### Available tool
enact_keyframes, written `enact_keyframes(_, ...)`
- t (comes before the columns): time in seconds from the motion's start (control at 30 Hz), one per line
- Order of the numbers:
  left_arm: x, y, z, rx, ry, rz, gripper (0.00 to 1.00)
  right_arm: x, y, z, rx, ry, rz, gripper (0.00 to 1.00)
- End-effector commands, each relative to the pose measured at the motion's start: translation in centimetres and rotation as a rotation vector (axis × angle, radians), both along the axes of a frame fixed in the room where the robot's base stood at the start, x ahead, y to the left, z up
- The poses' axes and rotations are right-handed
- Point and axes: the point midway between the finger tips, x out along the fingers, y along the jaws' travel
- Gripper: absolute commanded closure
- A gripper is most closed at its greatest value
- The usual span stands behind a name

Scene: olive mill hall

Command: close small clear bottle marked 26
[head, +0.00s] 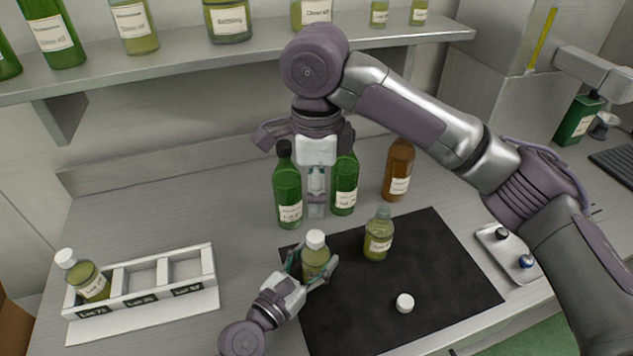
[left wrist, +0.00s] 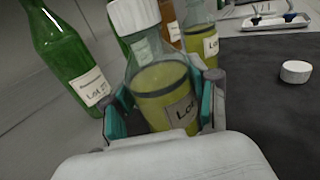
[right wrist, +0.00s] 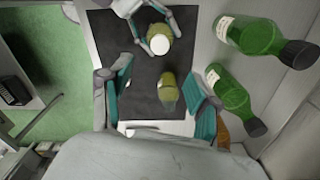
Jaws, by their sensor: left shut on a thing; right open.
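My left gripper (head: 312,268) is shut on a small clear bottle (head: 315,258) of yellow-green liquid, upright at the mat's left edge. A white cap (head: 315,239) sits on its neck; how tight it is I cannot tell. In the left wrist view its label (left wrist: 181,112) reads "Lot", the number unreadable. A second small bottle (head: 378,238) stands uncapped on the dark mat (head: 440,270), its number too small to read. A loose white cap (head: 404,302) lies in front of it, also in the left wrist view (left wrist: 296,72). My right gripper (head: 316,190) is open and empty, pointing down behind the bottles.
Green bottles (head: 287,190) (head: 345,185) and a brown bottle (head: 398,172) stand behind the mat. A white rack (head: 142,290) at left holds one capped bottle (head: 88,279); its other slots are empty. A small tray (head: 509,255) lies right; a bottle shelf (head: 250,48) hangs above.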

Motion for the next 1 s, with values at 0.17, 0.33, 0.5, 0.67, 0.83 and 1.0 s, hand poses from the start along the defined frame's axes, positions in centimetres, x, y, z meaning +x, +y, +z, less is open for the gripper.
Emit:
enact_keyframes(0.17, -0.03, 0.0, -0.09, 0.001, 0.002, -0.001, 1.0, -0.01, -0.02, 1.2, 0.0, 0.0, 0.0, 0.38)
enact_keyframes(0.33, -0.03, 0.0, -0.09, 0.001, 0.002, -0.001, 1.0, -0.01, -0.01, 1.3, 0.0, 0.001, 0.0, 0.38)
enact_keyframes(0.5, -0.03, 0.0, -0.09, 0.001, 0.002, -0.001, 0.31, -0.01, -0.01, 1.28, 0.0, 0.001, 0.0, 0.38)
enact_keyframes(0.67, -0.03, 0.0, -0.06, 0.001, 0.001, 0.0, 0.11, -0.01, -0.01, 1.27, 0.0, 0.001, 0.0, 0.38)
enact_keyframes(0.83, -0.01, 0.0, -0.03, 0.001, 0.001, 0.0, 0.11, -0.01, -0.01, 1.27, 0.0, 0.001, 0.0, 0.38)
enact_keyframes(1.0, -0.27, 0.2, -0.07, 0.001, 0.001, 0.0, 0.11, -0.01, -0.01, 1.27, 0.0, 0.001, 0.0, 0.38)
